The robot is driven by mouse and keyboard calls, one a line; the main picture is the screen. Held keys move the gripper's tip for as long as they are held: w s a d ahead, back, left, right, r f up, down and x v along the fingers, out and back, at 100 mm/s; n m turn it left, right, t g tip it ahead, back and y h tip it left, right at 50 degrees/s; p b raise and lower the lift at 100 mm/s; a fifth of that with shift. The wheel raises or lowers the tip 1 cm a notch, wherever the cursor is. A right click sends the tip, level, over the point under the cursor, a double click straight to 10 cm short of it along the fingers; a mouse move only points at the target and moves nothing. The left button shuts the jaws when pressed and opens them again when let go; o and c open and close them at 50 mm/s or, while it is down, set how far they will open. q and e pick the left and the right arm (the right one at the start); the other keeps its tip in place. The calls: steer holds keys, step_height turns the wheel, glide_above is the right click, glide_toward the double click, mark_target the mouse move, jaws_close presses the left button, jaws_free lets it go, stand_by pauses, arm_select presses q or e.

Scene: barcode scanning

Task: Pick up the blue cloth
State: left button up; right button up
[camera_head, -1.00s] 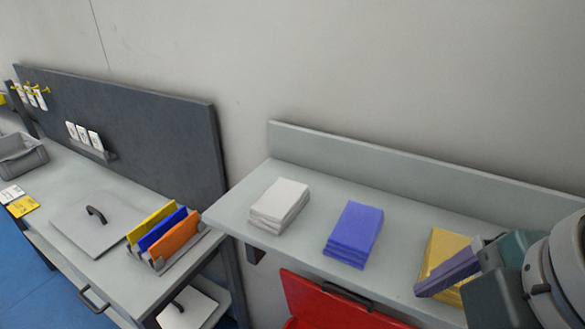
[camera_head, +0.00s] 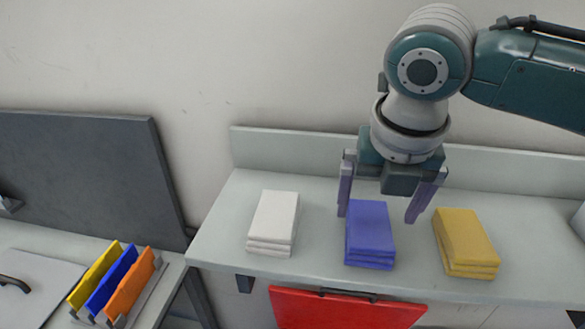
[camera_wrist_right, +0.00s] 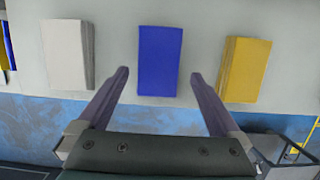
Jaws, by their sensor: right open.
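The blue cloth (camera_head: 370,234) is a folded stack on the grey shelf (camera_head: 318,262), between a white stack and a yellow stack. It also shows in the right wrist view (camera_wrist_right: 160,60), ahead of the fingers and a little left of the middle between them. My right gripper (camera_head: 378,215) is open and empty. Its fingers show near the blue cloth in the head view, the left one close to the stack's left edge and the right one clear of its right side. The wrist view shows the cloth beyond the fingertips, not between them. My left gripper is not in view.
The white folded cloths (camera_head: 272,223) lie left of the blue ones and the yellow cloths (camera_head: 465,243) lie right. A raised back panel (camera_head: 285,150) runs behind the shelf. A red bin front (camera_head: 345,308) is below. A rack of coloured folders (camera_head: 118,280) stands at lower left.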

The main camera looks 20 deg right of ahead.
mark_target(370, 223)
steer(key=shift+x, duration=2)
steer(key=shift+w+a, duration=0.1)
steer(key=shift+c, duration=0.2)
steer(key=shift+r, duration=0.1)
steer(key=c, duration=1.1)
steer(key=shift+r, duration=0.1)
steer(key=shift+r, duration=0.25)
step_height(370, 223, up, 19)
steer(key=shift+r+b, duration=0.15)
steer(key=shift+b, duration=0.55)
